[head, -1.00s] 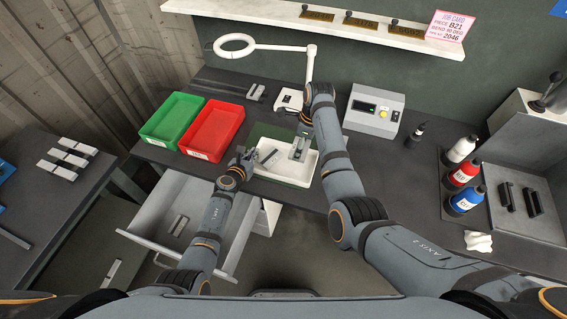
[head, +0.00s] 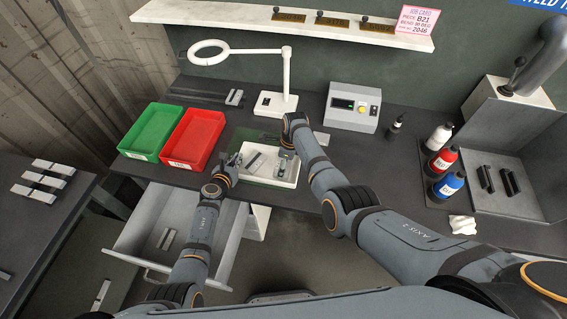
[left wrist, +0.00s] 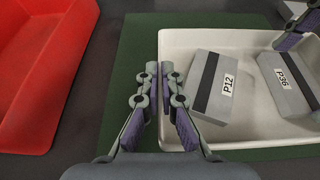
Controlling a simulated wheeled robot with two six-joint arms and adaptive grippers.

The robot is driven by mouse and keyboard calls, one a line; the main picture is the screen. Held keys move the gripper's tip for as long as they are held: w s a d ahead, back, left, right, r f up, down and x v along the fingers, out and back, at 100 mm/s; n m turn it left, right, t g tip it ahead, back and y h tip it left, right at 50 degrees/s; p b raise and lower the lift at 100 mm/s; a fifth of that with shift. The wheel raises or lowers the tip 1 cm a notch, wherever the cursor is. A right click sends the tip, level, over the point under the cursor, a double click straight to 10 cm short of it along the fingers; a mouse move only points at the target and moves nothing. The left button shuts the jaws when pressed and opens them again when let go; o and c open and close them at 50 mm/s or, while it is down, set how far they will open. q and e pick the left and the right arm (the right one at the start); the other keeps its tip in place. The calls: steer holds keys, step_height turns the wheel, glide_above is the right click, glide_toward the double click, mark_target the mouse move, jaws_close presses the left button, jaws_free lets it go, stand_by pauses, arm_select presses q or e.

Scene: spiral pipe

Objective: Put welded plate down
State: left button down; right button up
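A white tray (head: 263,182) on the bench holds two grey plates with dark bands. The plate marked P12 (left wrist: 212,85) lies slanted on the tray's left side; it also shows in the head view (head: 255,161). The plate marked P36 (left wrist: 288,86) lies on the right, partly cut off by the picture edge. My left gripper (left wrist: 159,70) is shut and empty at the tray's left rim, left of P12. It also shows in the head view (head: 236,158). My right gripper (left wrist: 289,40) shows only in part above P36; its grip is unclear.
Red (head: 192,140) and green (head: 151,131) bins stand left of the tray. A magnifier lamp (head: 275,104) and a control box (head: 352,105) stand behind. An open drawer (head: 150,225) sticks out below the bench. Several bottles (head: 440,137) stand on the right.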

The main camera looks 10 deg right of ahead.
mark_target(288, 167)
steer(key=shift+r, duration=0.1)
steer(key=o, duration=1.6)
steer(key=shift+o, duration=0.2)
step_height(288, 167, up, 12)
steer(key=d, duration=0.1)
steer(key=shift+s+d, duration=0.25)
steer(key=shift+d, duration=0.1)
arm_select(q)
steer(key=c, duration=1.4)
jaws_free()
steer(key=shift+c, duration=0.2)
